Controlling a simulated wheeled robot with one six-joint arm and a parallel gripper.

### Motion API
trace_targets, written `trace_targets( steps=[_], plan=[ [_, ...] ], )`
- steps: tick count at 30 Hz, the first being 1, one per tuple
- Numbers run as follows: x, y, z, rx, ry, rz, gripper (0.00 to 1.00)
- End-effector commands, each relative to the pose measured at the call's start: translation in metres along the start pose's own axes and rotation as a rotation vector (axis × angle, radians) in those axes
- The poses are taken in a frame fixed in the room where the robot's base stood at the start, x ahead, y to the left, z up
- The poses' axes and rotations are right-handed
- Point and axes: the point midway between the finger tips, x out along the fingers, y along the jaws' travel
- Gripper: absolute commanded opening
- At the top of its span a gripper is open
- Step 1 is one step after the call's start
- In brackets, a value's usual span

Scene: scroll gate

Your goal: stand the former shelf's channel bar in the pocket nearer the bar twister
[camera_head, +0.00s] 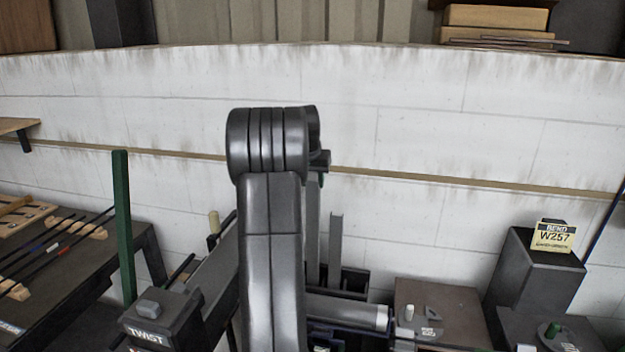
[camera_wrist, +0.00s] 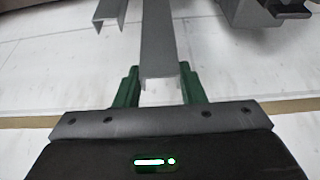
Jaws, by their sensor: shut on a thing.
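My gripper has green fingers in the wrist view (camera_wrist: 160,92) and is shut on the top end of a grey channel bar (camera_wrist: 158,45). The bar hangs upright and also shows in the head view (camera_head: 312,235), just right of my arm, which hides the gripper's body. A second, shorter-looking grey channel bar (camera_head: 335,250) stands to its right; its end shows in the wrist view (camera_wrist: 110,18). Both stand over a black pocketed holder (camera_head: 355,283). The held bar's lower end is hidden, so I cannot tell whether it is seated. The bar twister, labelled TWIST (camera_head: 150,335), is front left.
A green post (camera_head: 122,225) rises by the twister. A dark table (camera_head: 80,262) with rods on wooden racks is at the left. A brown box (camera_head: 440,305) and a dark machine signed W257 (camera_head: 535,275) stand at the right. A white block wall (camera_head: 420,140) closes the back.

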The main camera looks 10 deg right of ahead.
Motion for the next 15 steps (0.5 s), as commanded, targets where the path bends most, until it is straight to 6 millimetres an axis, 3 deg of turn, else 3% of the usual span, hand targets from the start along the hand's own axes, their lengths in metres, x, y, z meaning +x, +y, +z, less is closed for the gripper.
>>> trace_targets(
  steps=[15],
  plan=[
    [0.0097, 0.0, 0.0039, 0.0, 0.001, 0.0, 0.0]
  ],
)
